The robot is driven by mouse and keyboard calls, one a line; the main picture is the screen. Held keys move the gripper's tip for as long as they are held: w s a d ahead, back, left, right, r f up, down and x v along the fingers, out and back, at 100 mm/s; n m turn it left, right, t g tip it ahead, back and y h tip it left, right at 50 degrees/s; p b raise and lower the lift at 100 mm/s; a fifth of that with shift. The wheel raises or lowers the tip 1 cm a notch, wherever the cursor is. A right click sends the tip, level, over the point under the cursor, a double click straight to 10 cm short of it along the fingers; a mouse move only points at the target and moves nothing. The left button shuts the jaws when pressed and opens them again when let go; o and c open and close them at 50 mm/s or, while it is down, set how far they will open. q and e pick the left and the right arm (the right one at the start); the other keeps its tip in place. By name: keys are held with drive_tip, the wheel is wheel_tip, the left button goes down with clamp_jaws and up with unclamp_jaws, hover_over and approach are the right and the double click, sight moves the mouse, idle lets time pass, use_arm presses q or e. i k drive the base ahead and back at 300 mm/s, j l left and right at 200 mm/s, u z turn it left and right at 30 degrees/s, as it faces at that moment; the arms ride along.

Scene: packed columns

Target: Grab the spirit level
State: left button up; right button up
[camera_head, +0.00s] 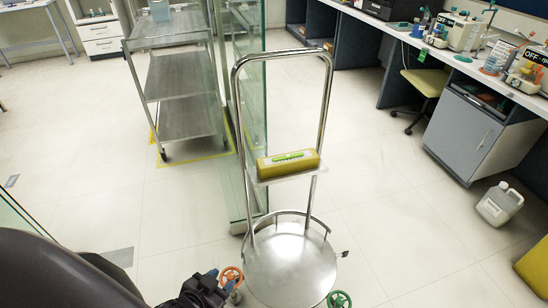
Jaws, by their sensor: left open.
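The spirit level (288,164) is a yellow block with a bright green strip along its top. It lies on a small shelf across the tall steel frame (238,130) in the middle of the head view. My left gripper (214,283) is low in the view, dark and open, below and to the left of the spirit level and well apart from it. Its fingers are small and partly hard to make out. My right gripper is not in view.
The frame rises from a round steel plate (290,268). An orange wheel (231,277) is beside my left gripper, and a green wheel (340,299) is to the right. A glass panel (243,110) stands behind the frame. A steel cart (180,78) is farther back.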

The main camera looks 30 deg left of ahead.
sight(300, 160)
drive_tip(key=j, duration=1.4)
drive_tip(key=i, duration=0.2)
